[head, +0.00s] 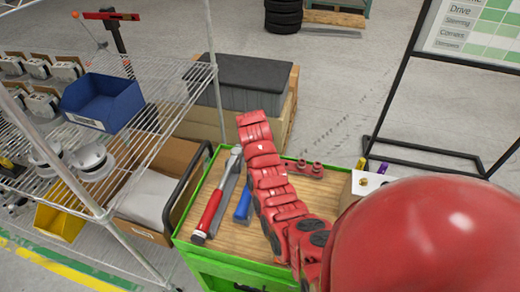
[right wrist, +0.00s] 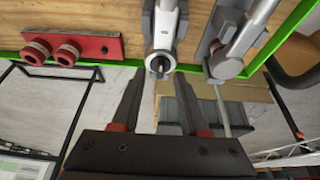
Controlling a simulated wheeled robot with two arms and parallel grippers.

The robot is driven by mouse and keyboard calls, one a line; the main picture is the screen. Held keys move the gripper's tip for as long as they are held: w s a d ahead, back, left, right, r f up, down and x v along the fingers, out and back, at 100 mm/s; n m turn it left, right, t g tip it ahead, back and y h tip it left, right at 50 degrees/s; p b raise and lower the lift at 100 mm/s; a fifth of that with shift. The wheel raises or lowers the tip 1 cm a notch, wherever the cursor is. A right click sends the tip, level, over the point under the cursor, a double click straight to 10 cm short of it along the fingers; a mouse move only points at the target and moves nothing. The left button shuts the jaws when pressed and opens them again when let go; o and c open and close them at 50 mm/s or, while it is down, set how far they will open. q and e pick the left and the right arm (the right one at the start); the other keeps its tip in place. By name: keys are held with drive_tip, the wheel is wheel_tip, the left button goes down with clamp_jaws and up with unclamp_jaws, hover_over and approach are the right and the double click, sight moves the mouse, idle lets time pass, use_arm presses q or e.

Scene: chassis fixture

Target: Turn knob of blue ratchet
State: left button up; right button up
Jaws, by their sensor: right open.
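The blue ratchet lies on the wooden top of a green cart; its blue handle (head: 242,206) shows in the head view, with its head hidden behind my right arm. In the right wrist view its silver head (right wrist: 163,40), with a dark round knob (right wrist: 160,64) at the end, lies just ahead of my right gripper (right wrist: 160,78). The gripper is open and empty, its fingertips on either side of the knob's line; whether they touch it I cannot tell. In the head view that gripper is hidden by my arm. My left gripper is not in view.
A red-handled tool (head: 208,214) lies left of the blue ratchet; its metal head (right wrist: 230,45) shows in the wrist view. A red block with two round pieces (head: 304,168) lies to the right. A wire shelf (head: 150,120) with a blue bin (head: 102,103) stands left of the cart.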

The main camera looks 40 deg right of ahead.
drive_tip(key=shift+w+d+f, duration=0.1)
drive_tip(key=shift+d+f, duration=0.05)
drive_tip(key=shift+f, duration=0.3)
clamp_jaws()
